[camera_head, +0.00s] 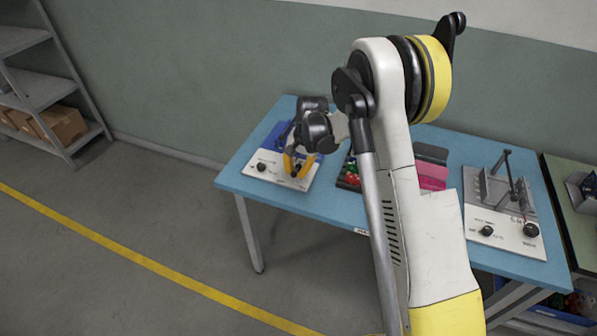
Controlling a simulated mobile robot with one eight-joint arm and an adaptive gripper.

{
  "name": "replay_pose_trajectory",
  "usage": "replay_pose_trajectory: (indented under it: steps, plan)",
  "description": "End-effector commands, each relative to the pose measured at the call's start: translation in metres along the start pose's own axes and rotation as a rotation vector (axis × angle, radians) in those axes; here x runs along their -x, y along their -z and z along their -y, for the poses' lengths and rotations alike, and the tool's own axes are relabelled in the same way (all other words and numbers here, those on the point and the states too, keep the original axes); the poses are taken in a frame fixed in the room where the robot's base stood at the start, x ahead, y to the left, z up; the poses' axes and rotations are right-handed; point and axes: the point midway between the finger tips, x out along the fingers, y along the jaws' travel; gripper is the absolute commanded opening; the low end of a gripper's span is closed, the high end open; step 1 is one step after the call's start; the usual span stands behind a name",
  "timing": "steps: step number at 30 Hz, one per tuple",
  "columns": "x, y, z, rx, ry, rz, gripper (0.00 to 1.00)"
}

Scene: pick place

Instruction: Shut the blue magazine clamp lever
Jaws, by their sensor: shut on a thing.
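The blue magazine clamp (278,133) stands on a white base plate (251,164) at the left end of the blue table. Its blue parts show behind and to the left of my gripper. My gripper (297,168), with yellow fingers, is low over the front right of this plate. It is shut on a part of the clamp, which I take to be its lever. The fingers and wrist hide the held part, so the lever's angle cannot be told.
The blue table (325,205) also bears a dark tray with red and green pieces (350,175), a pink bin (432,176) and a second white fixture (510,235) with a grey clamp and upright lever. My arm hides the table's middle. Grey shelves (45,90) stand far left.

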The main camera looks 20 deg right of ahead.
Motion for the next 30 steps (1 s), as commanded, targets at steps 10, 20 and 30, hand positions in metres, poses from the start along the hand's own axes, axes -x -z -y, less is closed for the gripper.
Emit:
replay_pose_trajectory:
  steps: [10, 20, 30]
  plan:
    - [-0.003, 0.000, 0.012, -0.311, 0.000, -0.059, 0.00]
    - [-0.004, 0.003, 0.020, -0.537, 0.000, -0.103, 0.00]
    - [-0.005, 0.005, 0.023, -0.642, 0.000, -0.123, 0.00]
